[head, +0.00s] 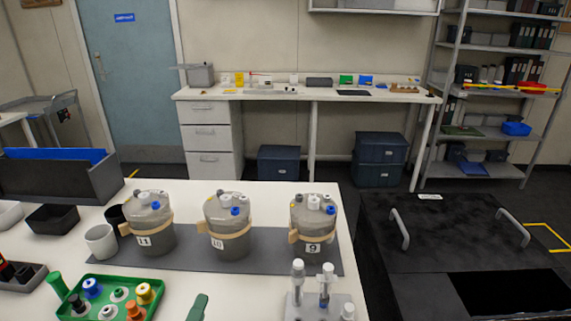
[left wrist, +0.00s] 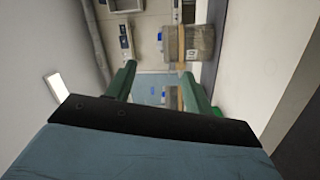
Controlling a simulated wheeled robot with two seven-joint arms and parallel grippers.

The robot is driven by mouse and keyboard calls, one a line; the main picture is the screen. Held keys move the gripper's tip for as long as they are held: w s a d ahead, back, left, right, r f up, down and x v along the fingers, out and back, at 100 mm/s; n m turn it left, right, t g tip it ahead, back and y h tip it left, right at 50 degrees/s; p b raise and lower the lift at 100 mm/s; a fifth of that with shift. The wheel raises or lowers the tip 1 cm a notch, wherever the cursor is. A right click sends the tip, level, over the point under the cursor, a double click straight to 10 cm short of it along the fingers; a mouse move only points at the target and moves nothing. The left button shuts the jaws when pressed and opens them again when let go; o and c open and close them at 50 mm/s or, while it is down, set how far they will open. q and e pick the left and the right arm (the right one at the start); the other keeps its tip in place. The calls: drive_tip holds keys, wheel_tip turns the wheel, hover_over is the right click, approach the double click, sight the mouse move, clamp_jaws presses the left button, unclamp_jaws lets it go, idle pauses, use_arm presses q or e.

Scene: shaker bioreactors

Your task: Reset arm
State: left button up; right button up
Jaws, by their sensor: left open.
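My left gripper shows in the left wrist view (left wrist: 159,80) with its two green fingers well apart and nothing between them. In the head view a dark green finger-like piece (head: 198,308) shows at the bottom edge, in front of the white bench; the rest of that arm is out of frame. My right gripper is not in view. Three grey bioreactors with tan bands stand upright in a row on a dark mat (head: 185,248): number 11 (head: 150,230), number 10 (head: 228,233) and number 9 (head: 313,228).
A green tray (head: 128,284) with coloured caps lies front left. A vial rack (head: 318,308) stands at the front edge. White cup (head: 101,241) and dark bins (head: 52,218) sit left. A black unit with handles (head: 450,235) stands right of the bench (head: 270,192).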

use_arm(q)
drive_tip(key=s+d+f+m+g+h, duration=0.6)
drive_tip(key=m+g, duration=0.3)
drive_tip(key=m, duration=0.3)
drive_tip(key=s+a+f+m+g+y, duration=0.1)
drive_tip(key=s+a+f+g+y, duration=0.3)
drive_tip(key=a, duration=0.3)
drive_tip(key=s+a+f+m+g+y, duration=0.1)
drive_tip(key=s+a+f+g+y, duration=0.1)
drive_tip(key=s+a+f+y, duration=0.3)
drive_tip(key=s+f+g, duration=0.2)
drive_tip(key=s+f, duration=0.1)
drive_tip(key=f, duration=1.9)
drive_tip(key=s+a+f, duration=0.1)
drive_tip(key=s+f, duration=0.6)
drive_tip(key=s+a+f, duration=0.2)
drive_tip(key=s+f, duration=0.6)
drive_tip(key=shift+s+a+m+g, duration=0.3)
drive_tip(key=shift+m+g, duration=0.1)
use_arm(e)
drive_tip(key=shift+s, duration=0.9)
